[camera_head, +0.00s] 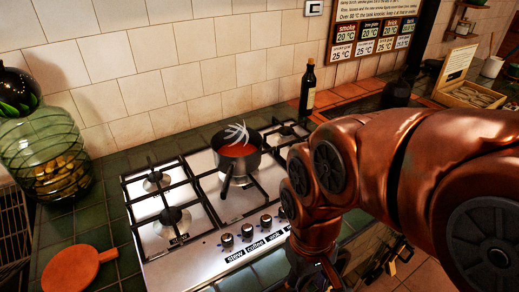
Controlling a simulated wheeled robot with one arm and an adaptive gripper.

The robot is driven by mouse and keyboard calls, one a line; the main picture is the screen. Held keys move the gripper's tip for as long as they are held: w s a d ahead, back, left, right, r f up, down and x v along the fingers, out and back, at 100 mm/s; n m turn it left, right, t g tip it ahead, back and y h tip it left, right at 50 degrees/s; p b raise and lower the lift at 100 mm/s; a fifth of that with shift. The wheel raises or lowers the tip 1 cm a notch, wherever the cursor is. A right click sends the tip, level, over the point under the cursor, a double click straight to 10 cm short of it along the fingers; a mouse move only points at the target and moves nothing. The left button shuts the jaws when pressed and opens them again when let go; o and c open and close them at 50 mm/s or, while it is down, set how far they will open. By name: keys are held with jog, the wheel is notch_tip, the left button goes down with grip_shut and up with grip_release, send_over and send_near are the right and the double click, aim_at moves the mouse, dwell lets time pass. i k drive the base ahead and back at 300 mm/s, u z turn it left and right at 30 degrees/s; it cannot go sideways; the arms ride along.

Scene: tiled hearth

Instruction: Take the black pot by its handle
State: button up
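The black pot (246,166) stands on the white-topped gas hob (196,238), on a burner grate right of the hob's middle. It holds something red, and a white, pronged thing sticks up in it. Its black handle (226,184) points toward the front of the hob, down and slightly left in the picture. My copper arm comes in from the right. My gripper (332,276) is low at the bottom edge, right of the hob's front and well apart from the handle. It is dark and partly cut off, so its fingers cannot be made out.
A dark bottle (307,90) stands behind the hob at right. A green glass jar (45,155) is at left. An orange round board (76,266) lies front left. Control knobs (247,232) line the hob's front. The space above the handle is clear.

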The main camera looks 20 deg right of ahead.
aim_at(238, 160)
jog(key=k, duration=1.15)
jog(key=u, duration=0.95)
jog(key=i, duration=1.2)
jog(key=z, duration=0.5)
